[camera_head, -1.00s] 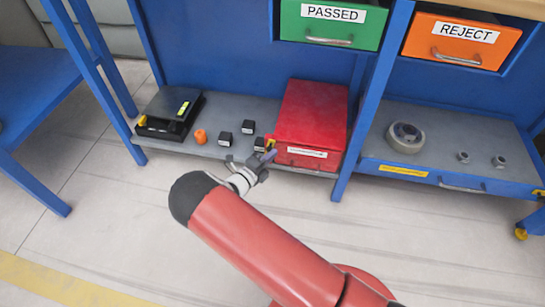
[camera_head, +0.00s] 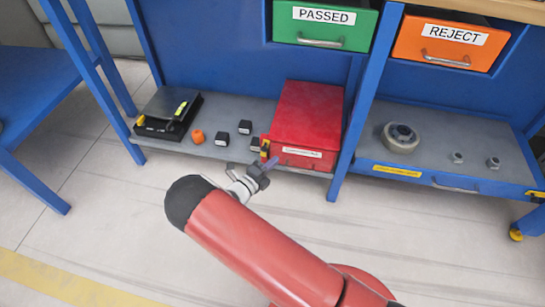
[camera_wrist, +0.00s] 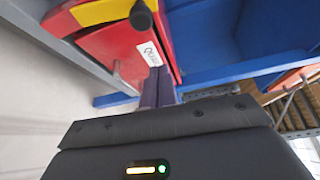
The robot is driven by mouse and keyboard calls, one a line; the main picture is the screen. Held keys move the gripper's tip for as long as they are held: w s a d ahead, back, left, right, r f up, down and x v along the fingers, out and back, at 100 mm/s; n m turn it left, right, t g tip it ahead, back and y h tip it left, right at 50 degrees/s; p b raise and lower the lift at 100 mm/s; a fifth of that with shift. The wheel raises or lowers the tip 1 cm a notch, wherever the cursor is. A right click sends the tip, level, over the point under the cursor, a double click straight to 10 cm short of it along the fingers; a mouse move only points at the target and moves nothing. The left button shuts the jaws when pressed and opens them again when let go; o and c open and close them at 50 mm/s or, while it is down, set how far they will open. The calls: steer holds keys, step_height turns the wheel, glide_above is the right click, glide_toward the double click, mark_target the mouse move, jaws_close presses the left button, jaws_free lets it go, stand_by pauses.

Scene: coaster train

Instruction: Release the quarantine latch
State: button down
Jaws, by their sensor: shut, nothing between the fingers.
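The red box (camera_head: 308,112) sits on the lower shelf, with a white label on its front. In the wrist view the box's red face (camera_wrist: 115,45) shows a yellow plate (camera_wrist: 100,11), a dark round knob (camera_wrist: 141,15) and a white label (camera_wrist: 151,53). My gripper (camera_head: 266,164) is at the front left corner of the box, just below the yellow part. Its fingers (camera_wrist: 158,88) are shut and empty, close to the label. I cannot tell whether they touch the box.
Black cubes (camera_head: 245,127), an orange piece (camera_head: 197,137) and a black scale-like device (camera_head: 168,113) are left of the box. A blue post (camera_head: 352,135) stands close on its right. Above are a green PASSED drawer (camera_head: 322,27) and an orange REJECT drawer (camera_head: 448,40). The floor in front is clear.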

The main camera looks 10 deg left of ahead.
steer(key=v, duration=0.7)
steer(key=shift+s+a+f, duration=0.2)
steer(key=shift+s+f, duration=0.05)
steer(key=shift+r, duration=0.1)
steer(key=s+d+r+m+g, duration=0.2)
steer(key=d+r+m+g, duration=1.1)
steer(key=d+r+m, duration=1.05)
steer(key=s+d+r+m+t+y, duration=0.1)
steer(key=s+d+r+m+y, duration=0.3)
steer(key=s+m, duration=0.4)
steer(key=s+d+r+m+t+y, duration=0.2)
steer(key=s+d+r+m+y, duration=0.2)
steer(key=m, duration=1.1)
steer(key=s+r, duration=0.3)
steer(key=s, duration=0.2)
steer(key=shift+s+m, duration=0.35)
